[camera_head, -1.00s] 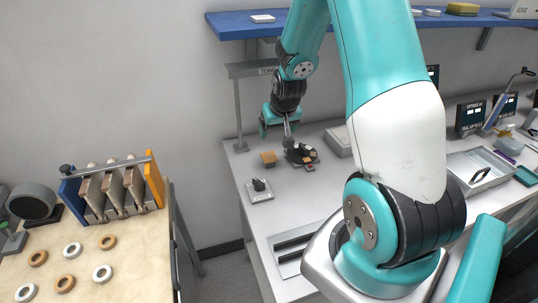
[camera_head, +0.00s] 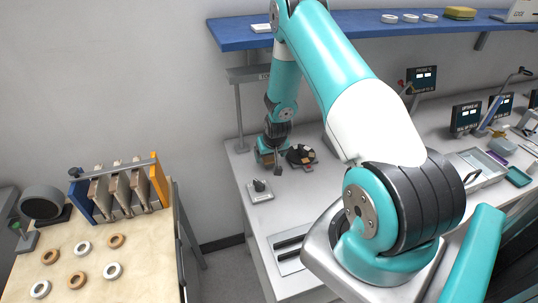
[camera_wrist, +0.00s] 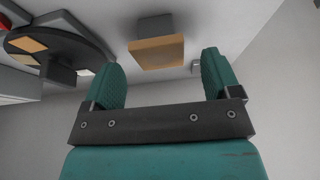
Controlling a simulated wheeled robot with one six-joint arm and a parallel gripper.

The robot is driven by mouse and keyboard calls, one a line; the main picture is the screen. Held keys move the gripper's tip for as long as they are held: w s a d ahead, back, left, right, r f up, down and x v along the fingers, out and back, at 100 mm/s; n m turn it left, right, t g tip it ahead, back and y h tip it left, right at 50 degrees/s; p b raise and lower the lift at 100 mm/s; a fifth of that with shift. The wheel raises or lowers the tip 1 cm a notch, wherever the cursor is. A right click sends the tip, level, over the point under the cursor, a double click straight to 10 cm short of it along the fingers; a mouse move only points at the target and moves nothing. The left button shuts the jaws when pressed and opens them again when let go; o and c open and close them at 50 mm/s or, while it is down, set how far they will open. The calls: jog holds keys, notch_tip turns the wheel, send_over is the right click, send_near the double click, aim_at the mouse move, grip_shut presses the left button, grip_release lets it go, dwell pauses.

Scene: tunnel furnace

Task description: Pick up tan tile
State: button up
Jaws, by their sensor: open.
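The tan tile (camera_wrist: 157,52) is a flat square seen in the wrist view, with a small grey block (camera_wrist: 154,25) against its far side. My gripper (camera_wrist: 161,68) is open and empty, its two teal fingers to the left and right of the tile in the picture. The tile looks a little beyond the fingertips, and I see no contact. In the head view my gripper (camera_head: 267,158) is low over the white bench (camera_head: 325,195) and hides most of the tile.
A dark round holder with several coloured tiles (camera_head: 302,155) stands close on the right of my gripper. A small plate with a black knob (camera_head: 260,188) lies in front. A post with a sign (camera_head: 239,110) rises behind left, and a blue shelf (camera_head: 235,28) hangs above.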

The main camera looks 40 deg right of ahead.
jog(key=shift+w+d+f, duration=0.1)
jog(key=shift+w+f, duration=0.05)
jog(key=shift+f, duration=0.35)
jog(key=c, duration=1.1)
jog(key=shift+r, duration=0.1)
